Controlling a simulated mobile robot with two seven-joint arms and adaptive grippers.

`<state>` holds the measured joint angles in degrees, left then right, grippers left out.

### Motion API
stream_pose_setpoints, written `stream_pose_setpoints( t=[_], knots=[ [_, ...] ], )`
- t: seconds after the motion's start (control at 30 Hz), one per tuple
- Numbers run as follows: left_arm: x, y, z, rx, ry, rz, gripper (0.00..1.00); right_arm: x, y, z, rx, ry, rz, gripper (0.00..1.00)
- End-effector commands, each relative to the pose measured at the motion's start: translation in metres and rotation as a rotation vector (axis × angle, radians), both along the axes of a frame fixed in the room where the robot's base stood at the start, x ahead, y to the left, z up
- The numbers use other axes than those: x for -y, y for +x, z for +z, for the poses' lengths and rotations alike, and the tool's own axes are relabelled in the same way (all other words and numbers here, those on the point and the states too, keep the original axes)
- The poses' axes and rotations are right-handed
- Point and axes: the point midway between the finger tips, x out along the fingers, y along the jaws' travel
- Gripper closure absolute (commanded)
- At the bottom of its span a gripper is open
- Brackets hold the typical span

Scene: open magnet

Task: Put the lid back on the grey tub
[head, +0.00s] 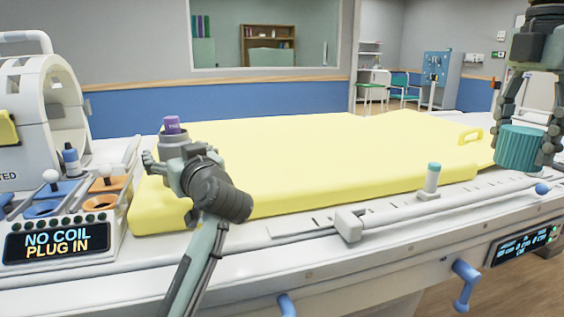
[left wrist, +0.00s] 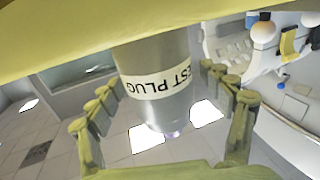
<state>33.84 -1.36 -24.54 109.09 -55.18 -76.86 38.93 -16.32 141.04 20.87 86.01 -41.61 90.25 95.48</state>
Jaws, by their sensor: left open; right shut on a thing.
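My right gripper (head: 526,152) is shut on a teal ribbed lid (head: 521,147), held up at the far right, apart from the tub.
The yellow pad (head: 310,160) fills the bed's middle and is clear. A white panel with a "NO COIL PLUG IN" screen (head: 55,243) and knobs is at left.

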Motion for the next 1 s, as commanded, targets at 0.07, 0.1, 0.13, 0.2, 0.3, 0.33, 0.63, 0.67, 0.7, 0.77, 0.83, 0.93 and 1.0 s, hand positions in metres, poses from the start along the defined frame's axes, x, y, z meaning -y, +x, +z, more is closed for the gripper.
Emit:
stream_pose_setpoints(
  t=[0.07, 0.1, 0.13, 0.2, 0.3, 0.33, 0.63, 0.67, 0.7, 0.77, 0.83, 0.93, 1.0],
  knots=[
    [-0.0001, 0.0005, -0.0003, 0.0, 0.0, -0.001, 0.2, 0.0, 0.0, -0.0002, 0.0, 0.0, 0.0, 0.66],
    [-0.0001, 0.0004, -0.0003, 0.001, -0.001, -0.001, 0.2, 0.0, 0.0, -0.0002, 0.0, 0.0, 0.0, 0.66],
    [-0.0001, 0.0003, -0.0003, 0.001, -0.001, 0.0, 0.2, 0.0, 0.0, -0.0002, 0.0, 0.0, 0.0, 0.66],
    [-0.0001, 0.0003, -0.0002, 0.001, -0.001, 0.0, 0.2, 0.0, 0.0, -0.0002, 0.0, 0.0, 0.0, 0.66],
    [0.0, 0.0001, -0.0002, 0.001, -0.001, 0.0, 0.2, 0.0, 0.0, -0.0002, 0.0, 0.0, 0.0, 0.66],
    [0.0, 0.0001, -0.0002, 0.001, -0.001, 0.0, 0.24, 0.0, 0.0, -0.0002, 0.0, 0.0, 0.0, 0.66],
    [0.0, 0.0, -0.0002, 0.001, -0.001, 0.0, 0.61, 0.0, 0.0, -0.0002, 0.0, 0.0, 0.0, 0.66],
    [0.0001, 0.0001, -0.0002, 0.0, -0.001, 0.0, 0.65, 0.0, 0.0, -0.0002, 0.0, 0.0, 0.0, 0.66],
    [0.0, 0.0, -0.0002, 0.0, -0.001, 0.0, 0.7, 0.0, 0.0, -0.0002, 0.0, 0.0, 0.0, 0.66],
    [0.0, 0.0, -0.0002, 0.0, -0.001, 0.0, 0.77, 0.0, 0.0, -0.0002, 0.0, 0.0, 0.0, 0.66],
    [0.0001, 0.0, -0.0002, 0.0, -0.001, 0.0, 0.86, 0.0, 0.0, -0.0002, 0.0, 0.0, 0.0, 0.66],
    [0.0001, -0.0003, 0.0019, 0.005, 0.0, 0.0, 0.93, 0.0, 0.0, 0.0, 0.0, 0.0, 0.0, 0.66],
    [0.0001, -0.0003, 0.0019, 0.005, 0.0, 0.0, 0.94, 0.0, 0.0, 0.0, 0.0, 0.0, 0.0, 0.66]
  ],
)
